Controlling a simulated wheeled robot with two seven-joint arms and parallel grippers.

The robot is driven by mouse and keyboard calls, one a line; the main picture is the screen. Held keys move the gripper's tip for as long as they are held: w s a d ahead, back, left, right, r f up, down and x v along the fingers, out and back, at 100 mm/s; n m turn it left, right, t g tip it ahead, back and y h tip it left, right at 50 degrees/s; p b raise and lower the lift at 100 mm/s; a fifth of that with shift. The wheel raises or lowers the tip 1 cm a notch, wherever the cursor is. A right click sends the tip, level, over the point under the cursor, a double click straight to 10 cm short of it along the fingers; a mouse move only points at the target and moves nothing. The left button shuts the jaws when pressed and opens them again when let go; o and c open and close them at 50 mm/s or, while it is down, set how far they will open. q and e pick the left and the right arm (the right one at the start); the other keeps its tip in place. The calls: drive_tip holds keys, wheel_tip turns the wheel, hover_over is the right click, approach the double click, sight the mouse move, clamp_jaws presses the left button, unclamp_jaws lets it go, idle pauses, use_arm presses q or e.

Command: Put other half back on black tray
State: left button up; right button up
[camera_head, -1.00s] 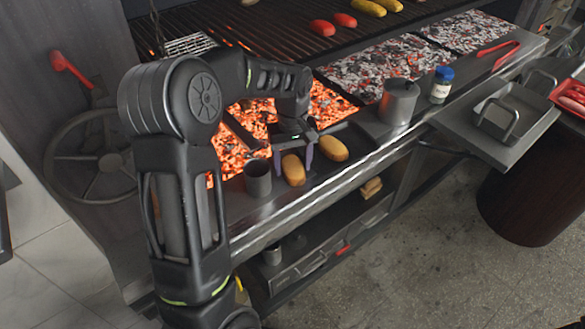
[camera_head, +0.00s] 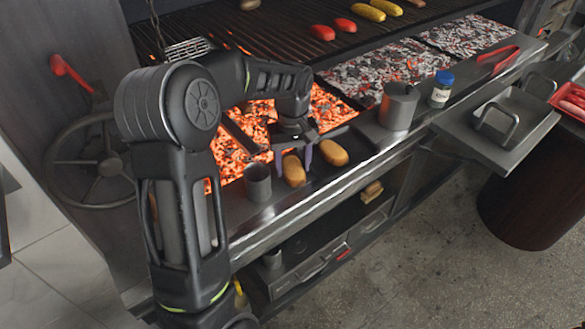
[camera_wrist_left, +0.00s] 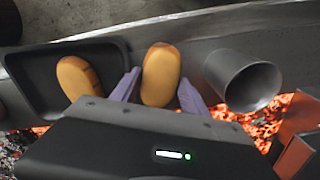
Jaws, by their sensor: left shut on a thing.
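My left gripper (camera_head: 294,160) is shut on a golden bread half (camera_head: 294,172), with a purple finger on each side. In the left wrist view this half (camera_wrist_left: 160,74) shows between my left gripper's fingertips (camera_wrist_left: 158,88). It is beside the black tray (camera_wrist_left: 36,76), over the metal ledge; I cannot tell whether it touches the ledge. The other bread half (camera_head: 333,152) lies in the black tray, and it also shows in the left wrist view (camera_wrist_left: 78,78). My right gripper is out of view.
A grey metal cup (camera_head: 258,182) stands close on the left of the held half. Glowing coals (camera_head: 240,165) lie behind the ledge. A metal pot (camera_head: 399,106) and a blue-capped jar (camera_head: 441,89) stand farther right. Vegetables (camera_head: 345,24) lie on the grate.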

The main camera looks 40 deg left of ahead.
sight(293, 166)
use_arm(q)
wheel_tip(293, 166, up, 9)
drive_tip(key=shift+f, duration=0.1)
idle(1.0)
